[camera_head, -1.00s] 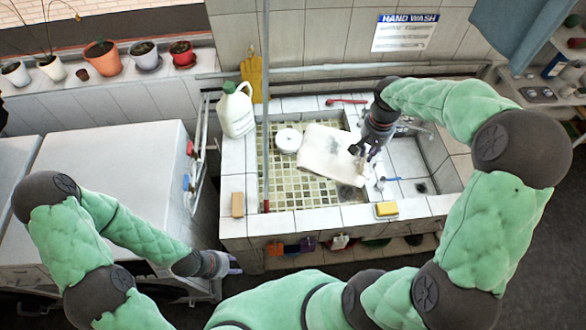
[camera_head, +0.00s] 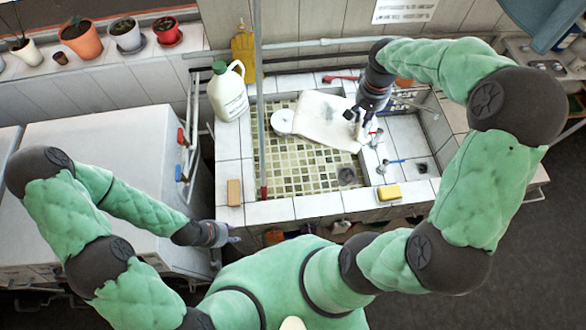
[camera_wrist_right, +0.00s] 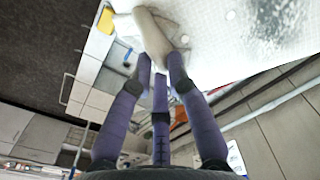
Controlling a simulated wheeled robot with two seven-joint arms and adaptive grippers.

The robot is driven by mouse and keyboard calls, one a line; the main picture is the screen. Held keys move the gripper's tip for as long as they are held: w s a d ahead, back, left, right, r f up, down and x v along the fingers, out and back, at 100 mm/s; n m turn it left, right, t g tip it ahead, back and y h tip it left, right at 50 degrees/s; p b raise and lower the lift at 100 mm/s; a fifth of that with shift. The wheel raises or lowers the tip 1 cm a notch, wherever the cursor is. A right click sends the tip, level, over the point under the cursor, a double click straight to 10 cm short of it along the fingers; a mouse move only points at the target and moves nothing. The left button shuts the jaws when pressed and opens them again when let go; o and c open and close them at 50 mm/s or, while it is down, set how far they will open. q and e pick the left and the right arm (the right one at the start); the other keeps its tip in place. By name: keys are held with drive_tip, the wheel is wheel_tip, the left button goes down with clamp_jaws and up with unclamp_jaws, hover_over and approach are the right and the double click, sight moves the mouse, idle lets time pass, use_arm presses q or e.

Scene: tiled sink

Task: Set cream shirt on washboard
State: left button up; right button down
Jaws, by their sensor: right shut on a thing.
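The cream shirt (camera_head: 322,118) lies spread at the back of the tiled basin in the head view. My right gripper (camera_head: 359,128) is shut on its front right part. In the right wrist view, a cream fold (camera_wrist_right: 152,38) is pinched between the purple fingers of my right gripper (camera_wrist_right: 160,75). I cannot pick out a washboard for certain; the shirt and arm hide what is beneath them. My left gripper (camera_head: 230,237) hangs low by the sink's front left corner, away from the shirt, and its fingers are too small to judge.
A white jug (camera_head: 227,95) stands on the sink's left ledge. A white round object (camera_head: 282,121) sits left of the shirt. A yellow sponge (camera_head: 388,192) and a tan block (camera_head: 234,192) lie on the ledge. A vertical pipe (camera_head: 259,60) crosses the basin's left side.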

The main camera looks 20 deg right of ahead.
drive_tip(key=f+b, duration=0.1)
drive_tip(key=f, duration=0.1)
drive_tip(key=w+f+b, duration=0.1)
drive_tip(key=f+b, duration=0.1)
drive_tip(key=shift+d+f, duration=0.1)
drive_tip(key=shift+d, duration=0.05)
wheel_tip(320, 180, down, 28)
drive_tip(key=r+b, duration=0.1)
drive_tip(key=b, duration=2.7)
drive_tip(key=shift+w+a+f+b, duration=0.85)
drive_tip(key=shift+w+a+f, duration=0.8)
drive_tip(key=shift+f, duration=0.6)
drive_tip(key=shift+w+a+f+b, duration=0.8)
drive_tip(key=shift+w+a+f, duration=0.45)
drive_tip(key=shift+w+f, duration=0.8)
drive_tip(key=shift+w+a+f+b, duration=0.85)
drive_tip(key=shift+w+a+f, duration=0.7)
drive_tip(key=shift+f, duration=0.85)
drive_tip(key=shift+f, duration=0.1)
drive_tip(key=shift+d+f, duration=0.1)
drive_tip(key=shift+f, duration=0.05)
drive_tip(key=c, duration=1.2)
unclamp_jaws()
